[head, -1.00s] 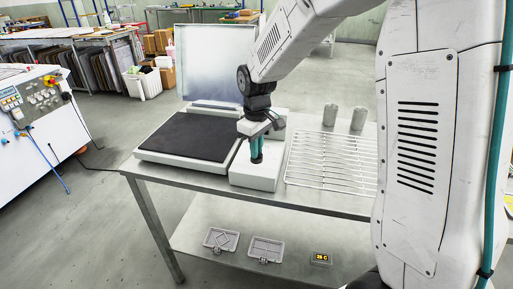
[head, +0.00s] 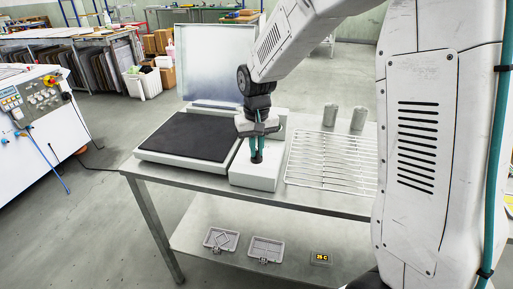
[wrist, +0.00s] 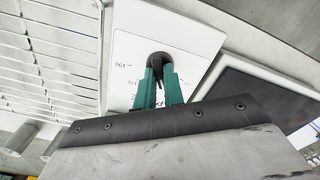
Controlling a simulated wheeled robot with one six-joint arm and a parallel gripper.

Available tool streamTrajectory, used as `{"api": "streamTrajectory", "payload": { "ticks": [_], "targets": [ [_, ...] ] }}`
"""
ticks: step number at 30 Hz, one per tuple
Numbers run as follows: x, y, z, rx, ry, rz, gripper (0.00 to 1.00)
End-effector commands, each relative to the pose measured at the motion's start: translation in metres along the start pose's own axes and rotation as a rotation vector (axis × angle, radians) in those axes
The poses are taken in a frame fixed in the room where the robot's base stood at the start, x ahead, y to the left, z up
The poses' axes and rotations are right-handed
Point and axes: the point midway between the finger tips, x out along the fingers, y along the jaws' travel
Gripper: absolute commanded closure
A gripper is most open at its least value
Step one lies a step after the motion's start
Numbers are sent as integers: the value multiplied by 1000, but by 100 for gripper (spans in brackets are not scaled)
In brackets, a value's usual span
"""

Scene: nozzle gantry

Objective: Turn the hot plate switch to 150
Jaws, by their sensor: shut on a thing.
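The hot plate has a flat black top (head: 187,137) in a white frame and stands on the left of the steel table. Its white control box (head: 245,180) is to the right of the black top. My gripper (head: 257,158) points down over this box, its teal fingers shut on the dark round switch (wrist: 158,60). In the wrist view, the fingertips (wrist: 159,75) hold the switch from both sides. Small printed marks surround the switch on the white face, but I cannot read them surely. In the head view the fingers mostly hide the switch.
A raised pale lid (head: 222,62) stands behind the black top. A white wire rack (head: 330,160) lies to the right, with two grey cylinders (head: 330,115) behind it.

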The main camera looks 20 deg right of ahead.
Motion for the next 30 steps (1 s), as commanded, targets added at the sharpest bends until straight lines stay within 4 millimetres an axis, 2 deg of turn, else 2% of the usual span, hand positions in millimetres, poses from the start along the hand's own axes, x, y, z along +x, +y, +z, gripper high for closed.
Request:
{"api": "streamTrajectory", "payload": {
  "ticks": [15,30],
  "targets": [
    [0,-1,0,429,0,-1,100],
    [-1,-1,0,584,0,-1,100]
  ]
}}
